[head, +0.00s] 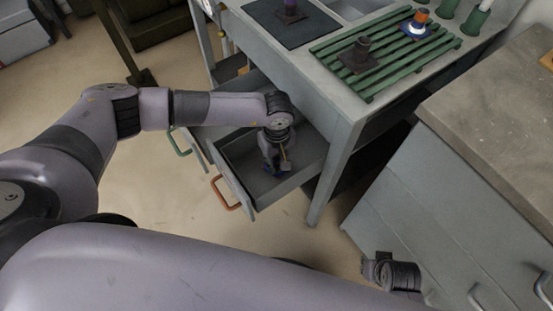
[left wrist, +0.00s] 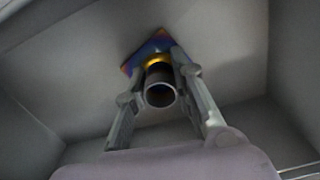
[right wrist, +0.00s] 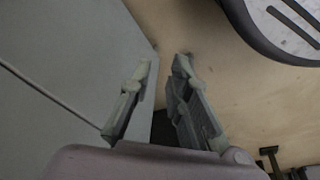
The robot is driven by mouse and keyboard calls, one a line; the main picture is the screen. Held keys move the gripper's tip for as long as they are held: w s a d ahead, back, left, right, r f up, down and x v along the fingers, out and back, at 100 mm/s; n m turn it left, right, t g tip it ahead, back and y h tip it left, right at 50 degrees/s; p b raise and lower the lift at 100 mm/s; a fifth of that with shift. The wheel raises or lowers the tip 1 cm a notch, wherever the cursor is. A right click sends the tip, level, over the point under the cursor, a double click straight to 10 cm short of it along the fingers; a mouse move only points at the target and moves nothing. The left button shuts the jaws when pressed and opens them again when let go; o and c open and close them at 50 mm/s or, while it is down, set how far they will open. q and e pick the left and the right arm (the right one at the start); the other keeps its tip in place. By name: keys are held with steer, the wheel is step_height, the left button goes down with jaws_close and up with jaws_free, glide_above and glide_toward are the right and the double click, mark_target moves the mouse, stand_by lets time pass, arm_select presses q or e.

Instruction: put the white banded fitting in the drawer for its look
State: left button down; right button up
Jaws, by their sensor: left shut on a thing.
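My left gripper (head: 276,168) is down inside the open drawer with the red-orange handle (head: 226,194). It is shut on a fitting (left wrist: 160,88) with a dark hollow tube, a yellow band and a blue, partly orange square base. I cannot tell whether its base touches the drawer floor. No white band shows on this held fitting. A fitting with a white ring (head: 416,28), an orange top and a blue base stands on the green slatted rack (head: 385,50). My right gripper (right wrist: 165,62) is open and empty, low beside the grey cabinet; it also shows in the head view (head: 377,270).
A drawer with a green handle (head: 180,146) is also partly open, left of the red-handled one. A dark fitting (head: 360,55) stands on the rack, and a purple-topped one (head: 291,12) on a dark mat (head: 296,30). A grey cabinet (head: 450,200) stands at right.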

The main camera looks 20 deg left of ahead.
mark_target(277, 157)
steer(key=shift+r, duration=0.1)
arm_select(q)
steer(key=shift+f, duration=0.1)
steer(key=c, duration=1.4)
jaws_free()
arm_select(e)
steer(key=shift+w+r, duration=0.1)
steer(key=shift+r, duration=0.2)
arm_select(q)
steer(key=shift+o, duration=0.2)
steer(key=shift+r, duration=0.25)
step_height(277, 157, up, 12)
steer(key=p, duration=0.1)
arm_select(e)
steer(key=f, duration=0.1)
steer(key=s+f, duration=0.1)
steer(key=f, duration=0.3)
steer(key=shift+s+d+f, duration=0.1)
steer(key=shift+s+f, duration=0.1)
steer(key=shift+s, duration=0.2)
arm_select(q)
steer(key=shift+f, duration=0.1)
